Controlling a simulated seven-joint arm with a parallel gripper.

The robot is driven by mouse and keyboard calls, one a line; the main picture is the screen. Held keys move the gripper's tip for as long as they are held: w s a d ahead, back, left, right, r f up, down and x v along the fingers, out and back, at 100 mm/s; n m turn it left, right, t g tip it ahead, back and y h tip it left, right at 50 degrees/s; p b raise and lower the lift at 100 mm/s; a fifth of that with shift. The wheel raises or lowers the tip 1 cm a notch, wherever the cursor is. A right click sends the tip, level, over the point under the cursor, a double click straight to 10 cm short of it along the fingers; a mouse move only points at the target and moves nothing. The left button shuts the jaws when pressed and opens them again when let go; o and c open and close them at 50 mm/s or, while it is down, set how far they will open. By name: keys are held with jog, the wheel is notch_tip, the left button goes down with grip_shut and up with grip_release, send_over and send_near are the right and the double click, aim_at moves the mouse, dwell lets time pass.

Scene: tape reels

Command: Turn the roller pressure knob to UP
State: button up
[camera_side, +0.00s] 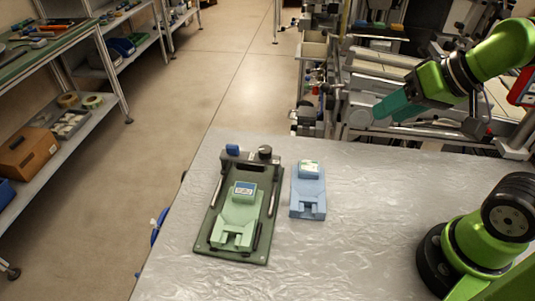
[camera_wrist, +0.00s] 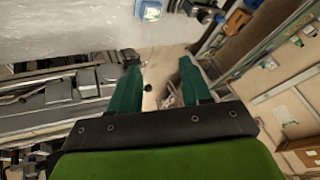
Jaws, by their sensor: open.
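A dark board (camera_side: 207,240) lies on the table and carries a green fixture (camera_side: 240,212) with a blue-and-white labelled block (camera_side: 245,190). At its far end are a black round knob (camera_side: 265,152) and a blue knob-like part (camera_side: 232,150). Which of them is the roller pressure knob, and its setting, I cannot tell. My gripper (camera_side: 388,108) is raised at the upper right, well apart from the board. In the wrist view its teal fingers (camera_wrist: 159,72) are spread with nothing between them.
A light blue fixture (camera_side: 308,196) stands just right of the board on the silvery table (camera_side: 350,250). Machinery (camera_side: 375,70) stands behind the table, near my gripper. Shelves (camera_side: 75,120) stand at the left.

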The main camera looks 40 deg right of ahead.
jog(key=shift+o, duration=0.6)
jog(key=shift+a+f, duration=0.25)
jog(key=shift+a, duration=0.1)
notch_tip(320, 180, up, 2)
jog(key=m+g+h, duration=0.2)
jog(key=m+g, duration=0.5)
jog(key=m, duration=0.9)
send_over(265, 149)
notch_tip(265, 149, down, 16)
jog(key=shift+f, duration=0.1)
jog(key=shift+c, duration=0.3)
jog(key=c, duration=1)
